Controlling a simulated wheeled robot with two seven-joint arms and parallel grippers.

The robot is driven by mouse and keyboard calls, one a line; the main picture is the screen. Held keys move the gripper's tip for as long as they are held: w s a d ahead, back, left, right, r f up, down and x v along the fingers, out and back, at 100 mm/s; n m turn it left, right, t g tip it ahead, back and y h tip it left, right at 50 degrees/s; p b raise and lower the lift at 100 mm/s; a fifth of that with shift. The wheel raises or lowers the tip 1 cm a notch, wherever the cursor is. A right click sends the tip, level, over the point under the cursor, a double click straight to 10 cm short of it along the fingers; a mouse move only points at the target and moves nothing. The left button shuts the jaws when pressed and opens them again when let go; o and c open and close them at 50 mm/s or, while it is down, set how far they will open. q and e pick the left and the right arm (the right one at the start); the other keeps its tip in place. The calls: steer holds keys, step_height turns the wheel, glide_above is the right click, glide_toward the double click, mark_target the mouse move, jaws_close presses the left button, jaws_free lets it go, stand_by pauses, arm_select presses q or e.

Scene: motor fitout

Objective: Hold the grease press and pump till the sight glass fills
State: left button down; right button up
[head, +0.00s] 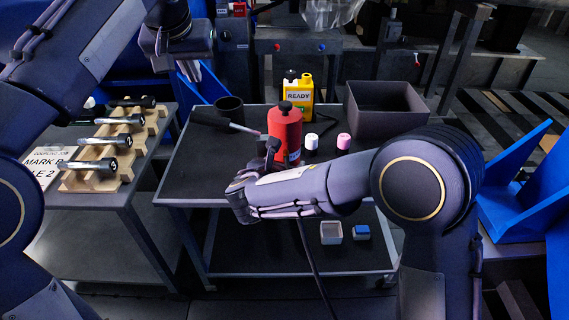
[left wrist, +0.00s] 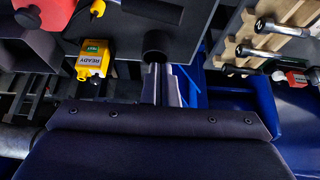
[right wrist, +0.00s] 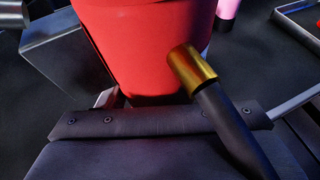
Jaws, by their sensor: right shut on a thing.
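The red grease press (head: 285,135), with a black cap, stands upright on the dark table. My right gripper (head: 262,172) is shut on its lower body; the right wrist view shows the red body (right wrist: 145,45) between widely spaced fingers. A brass fitting (right wrist: 192,68) with a black hose (right wrist: 225,115) comes off it. I cannot make out the sight glass.
A yellow READY unit (head: 299,93), black cup (head: 230,108), dark open bin (head: 388,110) and white (head: 311,141) and pink-topped (head: 343,141) bottles stand around the press. A wooden rack (head: 92,178) with metal tools is on the left bench. My right forearm crosses the table's front.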

mark_target(202, 116)
arm_select(q)
steer(key=shift+f, duration=2.75)
steer(key=shift+f, duration=0.15)
steer(key=shift+s+f, duration=0.1)
steer(key=shift+f, duration=2.15)
steer(key=shift+r, duration=2.35)
steer(key=shift+f, duration=0.1)
stand_by(0.4)
